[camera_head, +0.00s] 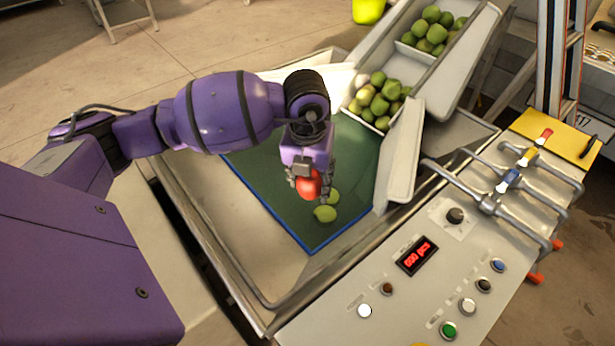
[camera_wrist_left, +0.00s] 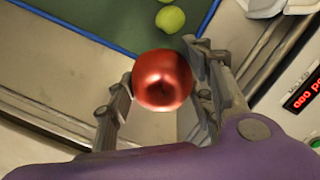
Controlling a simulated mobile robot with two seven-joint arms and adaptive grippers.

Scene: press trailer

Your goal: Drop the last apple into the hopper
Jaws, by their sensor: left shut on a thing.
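My left gripper (camera_head: 308,186) is shut on a red apple (camera_head: 309,185) and holds it over the green mat (camera_head: 352,152). The apple shows between the fingers in the left wrist view (camera_wrist_left: 162,80). Two green fruits lie on the mat close by: one (camera_head: 325,213) in front of the gripper and one (camera_head: 333,196) just right of it. In the left wrist view a green fruit (camera_wrist_left: 171,19) lies beyond the fingers. Which container is the hopper I cannot tell. My right gripper is in neither view.
A pale chute at the back right has a lower compartment (camera_head: 343,103) and an upper one, both with several green fruits (camera_head: 378,98). A control panel (camera_head: 433,275) with a red display, buttons and metal handles (camera_head: 500,214) stands at the right. A metal tray rim (camera_head: 222,256) surrounds the mat.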

